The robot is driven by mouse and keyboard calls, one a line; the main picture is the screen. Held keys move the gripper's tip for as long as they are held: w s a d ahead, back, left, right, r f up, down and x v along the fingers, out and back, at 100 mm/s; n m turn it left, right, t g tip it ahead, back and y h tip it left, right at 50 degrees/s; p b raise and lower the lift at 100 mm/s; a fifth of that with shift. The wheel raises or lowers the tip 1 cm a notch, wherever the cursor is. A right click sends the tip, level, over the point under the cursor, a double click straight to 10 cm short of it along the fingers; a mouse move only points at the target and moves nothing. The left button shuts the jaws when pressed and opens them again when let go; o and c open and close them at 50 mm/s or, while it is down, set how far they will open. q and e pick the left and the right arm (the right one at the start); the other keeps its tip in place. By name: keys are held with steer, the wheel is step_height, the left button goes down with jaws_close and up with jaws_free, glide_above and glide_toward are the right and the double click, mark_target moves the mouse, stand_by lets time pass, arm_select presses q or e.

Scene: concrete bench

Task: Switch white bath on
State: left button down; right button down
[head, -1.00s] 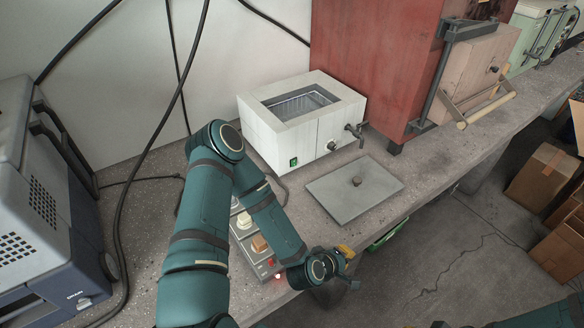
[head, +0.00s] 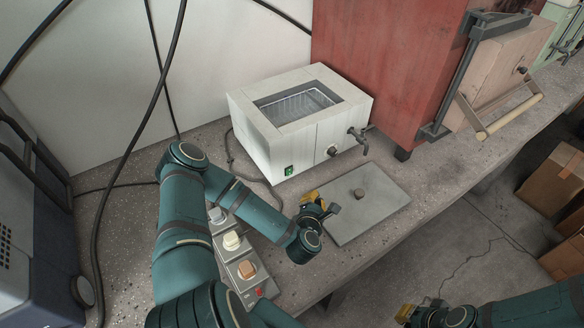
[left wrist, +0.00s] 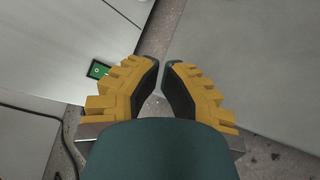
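The white bath (head: 312,142) stands on the bench, an open rectangular basin in its top. A small green switch (head: 289,171) is low on its front face at the left; in the left wrist view the switch (left wrist: 98,69) shows left of the fingers. A black knob (head: 332,151) and a tap (head: 358,138) are further right. My left gripper (head: 320,203) is in front of the bath, apart from the switch. Its yellow fingers (left wrist: 161,72) are close together with a narrow empty gap. My right gripper (head: 415,316) is at the bottom right; its fingers are unclear.
A grey lid plate (head: 372,212) with a knob lies right of my left gripper. A control box (head: 246,268) with several knobs sits beneath my left arm. A red cabinet (head: 385,65) stands right of the bath. A blue-grey device (head: 35,210) is at the left.

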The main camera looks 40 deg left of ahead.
stand_by(0.4)
arm_select(q)
steer(key=shift+w+a+f+b, duration=0.2)
steer(key=shift+w+a, duration=0.35)
steer(key=shift+a, duration=0.8)
steer(key=shift+w+a+f+b, duration=0.2)
steer(key=shift+w+a, duration=0.35)
steer(key=shift+a, duration=0.8)
steer(key=shift+w+a+f+b, duration=0.1)
steer(key=shift+w+a+b, duration=0.35)
steer(key=shift+a, duration=0.9)
steer(key=shift+w+a, duration=0.15)
steer(key=shift+a, duration=0.05)
steer(key=shift+w+a, duration=0.1)
steer(key=shift+a, duration=0.1)
steer(key=shift+w+a, duration=0.1)
steer(key=shift+a, duration=0.2)
steer(key=shift+d, duration=0.2)
steer(key=shift+s+d, duration=0.25)
steer(key=shift+d, duration=0.25)
steer(key=shift+s+d+r+p, duration=0.1)
steer(key=shift+s+d+p, duration=0.15)
steer(key=shift+d, duration=0.5)
steer(key=shift+s+d+r+p, duration=0.15)
steer(key=shift+s+d, duration=0.25)
steer(key=shift+d, duration=0.4)
steer(key=shift+s+d+r+p, duration=0.1)
steer(key=shift+s+d+p, duration=0.15)
steer(key=shift+d, duration=0.5)
